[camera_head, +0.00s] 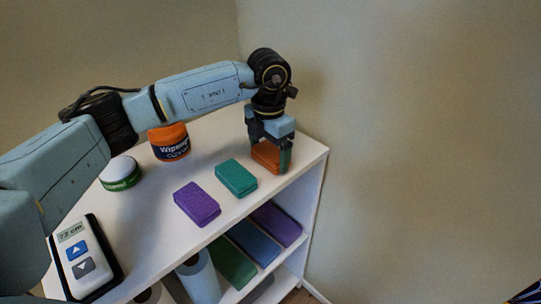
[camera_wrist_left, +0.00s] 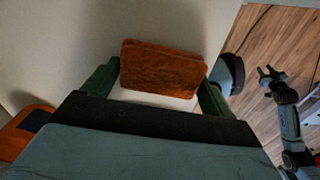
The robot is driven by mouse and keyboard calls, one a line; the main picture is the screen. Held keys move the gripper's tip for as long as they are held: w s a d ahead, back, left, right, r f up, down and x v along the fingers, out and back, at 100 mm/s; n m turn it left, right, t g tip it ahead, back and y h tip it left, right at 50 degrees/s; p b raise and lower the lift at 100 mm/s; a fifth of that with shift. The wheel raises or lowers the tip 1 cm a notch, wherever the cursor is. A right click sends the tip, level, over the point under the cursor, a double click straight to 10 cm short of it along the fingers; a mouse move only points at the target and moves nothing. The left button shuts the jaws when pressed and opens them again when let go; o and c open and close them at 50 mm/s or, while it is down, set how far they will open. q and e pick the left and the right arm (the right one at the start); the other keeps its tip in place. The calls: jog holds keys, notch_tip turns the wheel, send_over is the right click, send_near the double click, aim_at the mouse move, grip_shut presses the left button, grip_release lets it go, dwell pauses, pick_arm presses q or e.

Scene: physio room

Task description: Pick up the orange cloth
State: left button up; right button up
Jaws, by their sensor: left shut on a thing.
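The orange cloth (camera_head: 265,156) is a folded, block-like pad at the right end of the white shelf top. My left gripper (camera_head: 270,163) comes down over it from above and is shut on it, one finger on each side. In the left wrist view the cloth (camera_wrist_left: 162,68) sits between the two green fingers of my left gripper (camera_wrist_left: 160,90). I cannot tell whether its underside touches the shelf top. My right gripper is not in the head view; an arm at the right of the left wrist view is only partly seen.
Rolled and folded items fill the shelves below. Walls stand behind.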

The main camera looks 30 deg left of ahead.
aim_at(269, 152)
pick_arm(q)
jog(key=shift+r, duration=0.1)
notch_tip(269, 152, up, 10)
jog(key=p, duration=0.2)
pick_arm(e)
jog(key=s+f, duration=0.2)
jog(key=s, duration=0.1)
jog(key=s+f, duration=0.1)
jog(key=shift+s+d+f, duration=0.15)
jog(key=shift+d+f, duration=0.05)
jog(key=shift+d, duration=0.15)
